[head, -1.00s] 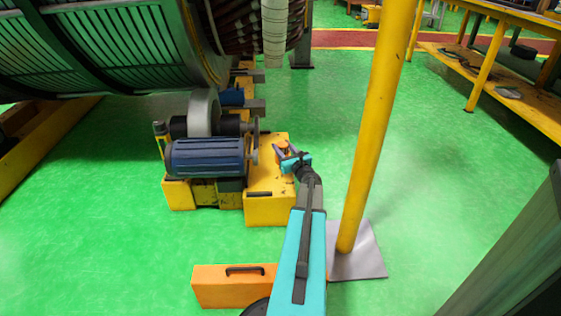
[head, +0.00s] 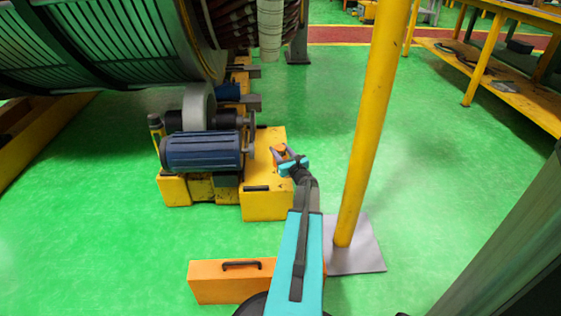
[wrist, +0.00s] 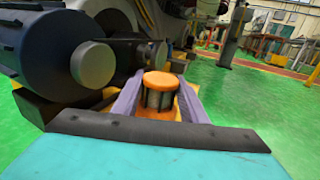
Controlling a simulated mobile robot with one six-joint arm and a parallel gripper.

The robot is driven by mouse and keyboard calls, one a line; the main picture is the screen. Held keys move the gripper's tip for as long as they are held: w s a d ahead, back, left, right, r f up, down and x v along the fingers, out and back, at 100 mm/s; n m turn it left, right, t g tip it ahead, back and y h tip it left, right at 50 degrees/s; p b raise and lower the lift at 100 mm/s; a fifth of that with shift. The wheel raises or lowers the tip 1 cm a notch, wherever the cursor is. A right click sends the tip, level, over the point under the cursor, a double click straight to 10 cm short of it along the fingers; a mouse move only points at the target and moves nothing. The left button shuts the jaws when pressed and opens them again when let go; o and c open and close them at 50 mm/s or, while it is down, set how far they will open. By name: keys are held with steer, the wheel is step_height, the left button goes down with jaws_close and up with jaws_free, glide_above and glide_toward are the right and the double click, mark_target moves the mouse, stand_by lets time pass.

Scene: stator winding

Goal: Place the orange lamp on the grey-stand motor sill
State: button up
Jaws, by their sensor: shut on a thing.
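The orange lamp (wrist: 161,85), with an orange cap over a greyish ribbed body, sits between the two purple-grey fingers of my gripper (wrist: 158,98). The gripper is shut on it. In the head view the lamp (head: 279,151) and my gripper (head: 283,155) show over the right part of the yellow sill (head: 264,178). The sill lies right of the blue motor (head: 202,152). The lamp looks upright. Its lower end is hidden, so I cannot tell whether it touches the sill.
A yellow post (head: 368,130) on a grey plate (head: 354,252) stands close right of my arm. An orange case (head: 225,282) lies on the floor at the near left. The large stator (head: 110,40) looms at the upper left. Green floor is clear beyond the post.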

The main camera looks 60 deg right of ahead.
steer(key=shift+f, duration=0.1)
steer(key=shift+f+b, duration=1.2)
steer(key=shift+f, duration=1.15)
steer(key=shift+f, duration=0.15)
steer(key=o, duration=1.2)
steer(key=shift+s+a+r, duration=0.2)
steer(key=shift+s+a, duration=0.1)
steer(key=shift+s, duration=0.15)
steer(key=p+v, duration=0.3)
steer(key=v, duration=0.6)
steer(key=shift+s+a, duration=0.1)
steer(key=shift+s, duration=0.15)
steer(key=shift+s+a+f+p, duration=0.1)
steer(key=shift+s+a+p, duration=0.3)
steer(key=shift+s, duration=0.2)
